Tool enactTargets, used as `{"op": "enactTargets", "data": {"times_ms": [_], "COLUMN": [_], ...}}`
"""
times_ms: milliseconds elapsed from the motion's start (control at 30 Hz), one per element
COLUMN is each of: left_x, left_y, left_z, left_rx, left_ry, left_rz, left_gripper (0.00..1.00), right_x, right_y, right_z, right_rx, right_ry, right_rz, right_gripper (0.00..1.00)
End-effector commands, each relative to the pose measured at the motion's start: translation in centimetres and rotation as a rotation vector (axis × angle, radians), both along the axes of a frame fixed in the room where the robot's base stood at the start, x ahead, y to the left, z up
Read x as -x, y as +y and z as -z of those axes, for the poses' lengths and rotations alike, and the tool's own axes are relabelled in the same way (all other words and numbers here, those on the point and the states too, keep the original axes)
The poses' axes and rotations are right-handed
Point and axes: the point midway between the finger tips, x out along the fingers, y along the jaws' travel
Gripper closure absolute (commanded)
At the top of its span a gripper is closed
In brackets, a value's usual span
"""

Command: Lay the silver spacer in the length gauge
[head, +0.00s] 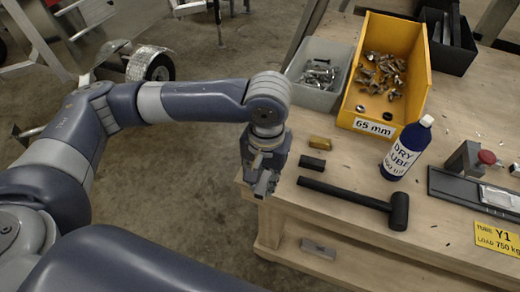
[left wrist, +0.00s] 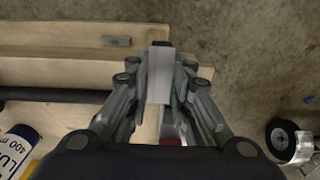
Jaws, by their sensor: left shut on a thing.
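My left gripper (head: 264,183) is shut on a pale silver bar, which I take to be the silver spacer (left wrist: 159,78). In the left wrist view the spacer lies lengthwise between the two fingers (left wrist: 160,92), with a dark end at the top. The gripper hangs beside the bench's left edge. In the head view the spacer is mostly hidden by the fingers. A dark channel-shaped fixture with a grey upright and a red knob, seemingly the length gauge (head: 455,186), sits on the bench at the far right, apart from the gripper. My right gripper is not in view.
On the bench (head: 345,232) lie a brass block (head: 320,143), a black block (head: 312,162) and a black mallet (head: 350,195). A blue bottle (head: 404,150) stands between mallet and gauge. Yellow (head: 372,117) and grey (head: 310,95) bins stand behind. A grey block (head: 318,248) lies lower down.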

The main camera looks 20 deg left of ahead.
Motion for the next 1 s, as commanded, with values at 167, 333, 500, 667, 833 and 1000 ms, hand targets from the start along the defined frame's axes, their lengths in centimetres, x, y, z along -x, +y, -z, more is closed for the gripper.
{"op": "enactTargets", "data": {"times_ms": [167,333,500,667,833,1000], "left_x": [-4.8,-8.6,-10.9,-11.9,-12.2,-12.3], "left_y": [1.3,2.2,2.8,3.1,3.3,3.2], "left_z": [0.1,0.5,0.9,1.0,3.0,4.6], "left_rx": [-0.002,-0.001,0.000,0.000,-0.002,0.000], "left_ry": [-0.001,-0.001,0.000,0.000,0.002,0.000], "left_rz": [-0.007,-0.003,0.001,0.002,0.004,0.003], "left_gripper": [1.00,1.00,1.00,1.00,1.00,1.00], "right_x": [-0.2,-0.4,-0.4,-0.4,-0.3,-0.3], "right_y": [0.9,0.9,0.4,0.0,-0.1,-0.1], "right_z": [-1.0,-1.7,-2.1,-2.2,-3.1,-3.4], "right_rx": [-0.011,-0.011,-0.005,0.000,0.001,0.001], "right_ry": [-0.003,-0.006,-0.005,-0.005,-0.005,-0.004], "right_rz": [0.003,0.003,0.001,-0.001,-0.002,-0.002], "right_gripper": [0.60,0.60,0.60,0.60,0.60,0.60]}}
